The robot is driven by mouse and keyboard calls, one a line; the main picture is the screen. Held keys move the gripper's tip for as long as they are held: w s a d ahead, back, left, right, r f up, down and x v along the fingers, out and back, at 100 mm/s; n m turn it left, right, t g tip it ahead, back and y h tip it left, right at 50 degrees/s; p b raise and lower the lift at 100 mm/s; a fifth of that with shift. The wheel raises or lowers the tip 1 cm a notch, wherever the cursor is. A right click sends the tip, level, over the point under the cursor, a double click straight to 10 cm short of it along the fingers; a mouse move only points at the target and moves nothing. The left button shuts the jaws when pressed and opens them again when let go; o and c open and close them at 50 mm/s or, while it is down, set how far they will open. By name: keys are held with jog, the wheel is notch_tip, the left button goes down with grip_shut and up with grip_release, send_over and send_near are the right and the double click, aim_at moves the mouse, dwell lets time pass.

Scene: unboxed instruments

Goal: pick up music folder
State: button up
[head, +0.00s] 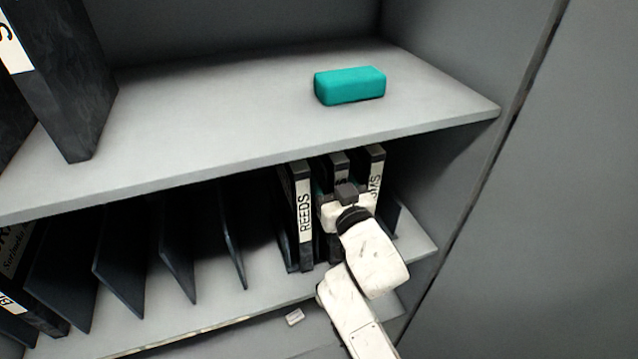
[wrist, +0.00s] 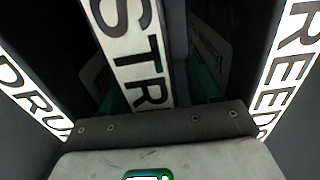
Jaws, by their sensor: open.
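Three black music folders with white spine labels stand upright on the lower shelf. The REEDS folder (head: 304,205) is on the left, one (head: 338,159) is in the middle, and one with a label ending in MS (head: 375,180) is on the right. In the wrist view the middle folder (wrist: 140,50) reads STR, with DRU (wrist: 30,90) on its left and REEDS (wrist: 292,70) on its right. My gripper (head: 335,187) is open in front of the middle folder. In the wrist view its green fingers lie on either side of the STR spine; contact cannot be told.
The upper shelf (head: 220,130) overhangs the folders closely. A teal block (head: 350,85) and a large dark folder (head: 70,85) are on it. Thin dark dividers (head: 120,265) stand to the left on the lower shelf. The cabinet side (head: 540,200) is at the right.

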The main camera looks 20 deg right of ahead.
grip_shut()
dwell(0.6)
jog(key=shift+r, duration=0.1)
